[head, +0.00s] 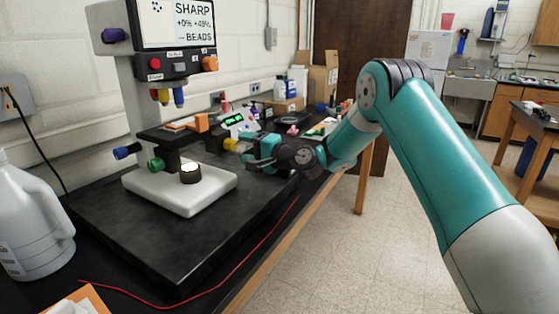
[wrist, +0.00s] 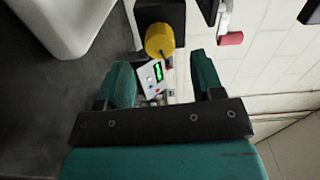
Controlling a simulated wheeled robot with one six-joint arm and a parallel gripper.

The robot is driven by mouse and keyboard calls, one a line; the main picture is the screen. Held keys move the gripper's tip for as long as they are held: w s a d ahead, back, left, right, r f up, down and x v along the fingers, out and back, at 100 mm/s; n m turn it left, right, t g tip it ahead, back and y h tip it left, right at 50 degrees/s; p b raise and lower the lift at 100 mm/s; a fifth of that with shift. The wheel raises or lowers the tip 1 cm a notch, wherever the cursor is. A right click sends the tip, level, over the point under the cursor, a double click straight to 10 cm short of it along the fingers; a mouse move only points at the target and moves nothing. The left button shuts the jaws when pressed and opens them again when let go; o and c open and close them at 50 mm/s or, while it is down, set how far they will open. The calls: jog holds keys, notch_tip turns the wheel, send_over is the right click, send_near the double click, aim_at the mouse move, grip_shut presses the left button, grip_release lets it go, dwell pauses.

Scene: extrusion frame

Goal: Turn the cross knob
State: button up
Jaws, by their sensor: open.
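A microscope-like instrument (head: 190,197) with a white base carries several coloured knobs. No knob is readable as marked "cross". A yellow knob (head: 231,144) sticks out from a dark block on the right side of its stage, close to my gripper (head: 252,156). In the wrist view the yellow knob (wrist: 160,40) is just beyond the gap between the fingertips of my gripper (wrist: 161,68). The teal fingers are apart and nothing is between them. I cannot tell how much distance is left between fingers and knob.
Other knobs are blue (head: 121,153), green (head: 156,165), purple (head: 115,35) and orange (head: 210,63). A box with a green display (head: 234,120) stands behind the yellow knob. A white jug (head: 30,225) stands front left. A red wire (head: 215,286) lies along the bench edge.

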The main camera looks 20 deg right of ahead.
jog(key=b+v, duration=0.3)
jog(key=v, duration=0.9)
jog(key=shift+s+d+b, duration=0.2)
jog(key=shift+s+b, duration=0.05)
jog(key=shift+b, duration=0.1)
dwell(0.7)
